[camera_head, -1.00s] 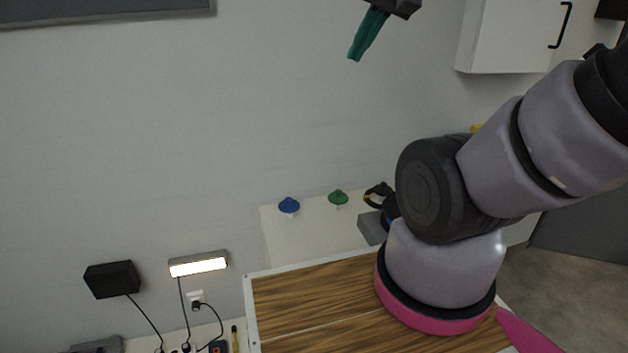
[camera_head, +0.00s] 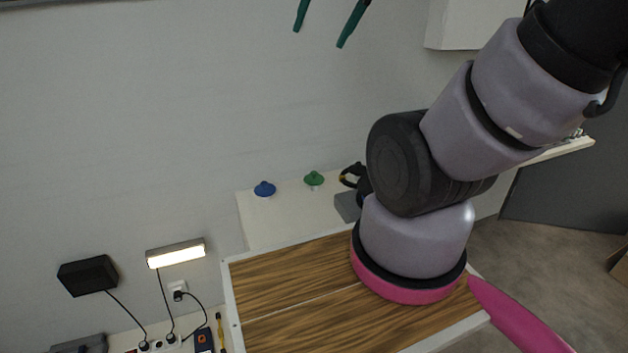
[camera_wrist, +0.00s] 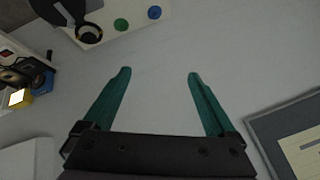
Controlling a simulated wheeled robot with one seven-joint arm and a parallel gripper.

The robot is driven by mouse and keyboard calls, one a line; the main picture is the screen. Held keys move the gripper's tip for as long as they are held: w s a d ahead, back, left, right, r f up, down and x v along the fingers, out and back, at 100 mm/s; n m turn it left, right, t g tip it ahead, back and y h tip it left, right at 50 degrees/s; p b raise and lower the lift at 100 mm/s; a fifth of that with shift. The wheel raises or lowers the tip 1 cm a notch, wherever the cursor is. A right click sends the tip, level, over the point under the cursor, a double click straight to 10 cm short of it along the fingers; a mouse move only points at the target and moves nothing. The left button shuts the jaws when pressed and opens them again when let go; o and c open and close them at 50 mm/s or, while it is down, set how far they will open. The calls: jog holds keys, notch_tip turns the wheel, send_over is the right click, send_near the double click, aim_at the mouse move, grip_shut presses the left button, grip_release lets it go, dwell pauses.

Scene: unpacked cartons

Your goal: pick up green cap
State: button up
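The green cap (camera_head: 314,178) sits on a pale shelf top in the head view, to the right of a blue cap (camera_head: 265,188). In the wrist view the green cap (camera_wrist: 121,24) is near the top edge, left of the blue cap (camera_wrist: 154,12). My gripper (camera_wrist: 158,74) is open, with two teal fingers spread apart and nothing between them. In the head view the fingers of my gripper (camera_head: 320,38) show at the top edge, high above the caps and well apart from them.
A black object with a ring-like handle (camera_head: 355,178) stands close to the right of the green cap, by a grey block (camera_head: 347,207). A white wall cabinet (camera_head: 470,25) is at upper right. A lit lamp (camera_head: 175,254) and black box (camera_head: 88,275) are at lower left.

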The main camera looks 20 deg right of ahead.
jog(key=w+d+f+h, duration=0.1)
jog(key=w+d+f, duration=0.2)
jog(key=w+f, duration=0.7)
jog(key=n+g+h, duration=0.2)
send_over(314, 173)
jog(key=s, duration=0.5)
notch_tip(314, 173, down, 31)
jog(key=x, duration=0.3)
jog(key=a+x, duration=0.1)
jog(key=x, duration=0.1)
jog(key=shift+w, duration=0.1)
jog(key=shift+x, duration=2.95)
jog(key=shift+w, duration=0.1)
jog(key=c, duration=1.3)
notch_tip(314, 173, up, 10)
jog(key=shift+r, duration=0.1)
jog(key=shift+f, duration=4.15)
